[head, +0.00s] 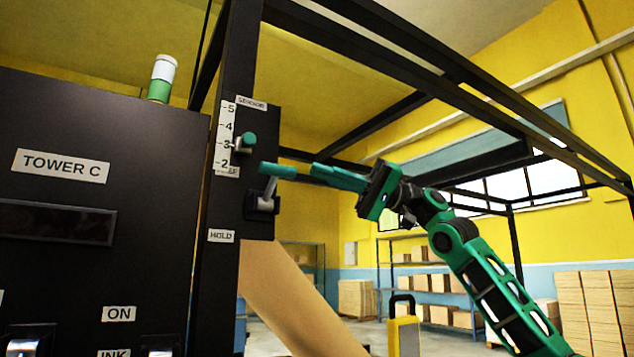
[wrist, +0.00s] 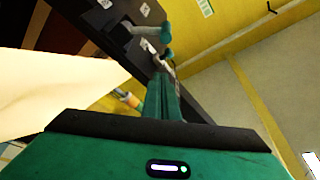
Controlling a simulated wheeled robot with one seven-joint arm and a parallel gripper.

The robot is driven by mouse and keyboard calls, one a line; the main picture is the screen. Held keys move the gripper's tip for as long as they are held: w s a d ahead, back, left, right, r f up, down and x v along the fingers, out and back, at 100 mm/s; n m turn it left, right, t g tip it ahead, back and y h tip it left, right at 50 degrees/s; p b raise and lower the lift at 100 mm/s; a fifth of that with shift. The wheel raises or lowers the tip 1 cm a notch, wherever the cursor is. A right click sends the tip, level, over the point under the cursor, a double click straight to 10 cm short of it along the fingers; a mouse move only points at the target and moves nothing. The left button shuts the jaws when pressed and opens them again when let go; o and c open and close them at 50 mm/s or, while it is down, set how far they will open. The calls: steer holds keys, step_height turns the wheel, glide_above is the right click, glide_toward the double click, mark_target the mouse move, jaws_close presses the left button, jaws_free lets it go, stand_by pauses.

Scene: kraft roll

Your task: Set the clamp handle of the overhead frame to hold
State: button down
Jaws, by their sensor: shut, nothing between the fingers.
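The clamp handle (head: 268,186) is on a dark bracket low on the overhead frame's black post (head: 240,60). Its grey lever points up from the pivot, and its green grip sticks out to the right. The HOLD label (head: 221,236) is below the handle. My gripper (head: 318,172) is shut and empty just right of the green grip, level with it; I cannot tell whether they touch. In the wrist view my fingers (wrist: 160,98) reach toward the post, where a grey lever (wrist: 145,31) shows beyond them.
A green knob (head: 249,140) is above the handle beside a numbered scale (head: 225,128). The Tower C cabinet (head: 100,220) stands left. A tan paper web (head: 290,300) slants below the handle. Black frame beams (head: 400,40) run overhead. A yellow object (head: 404,335) stands lower right.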

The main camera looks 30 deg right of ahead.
mark_target(272, 183)
steer(key=s+a+f, duration=0.1)
steer(key=a, duration=0.6)
steer(key=shift+s, duration=0.1)
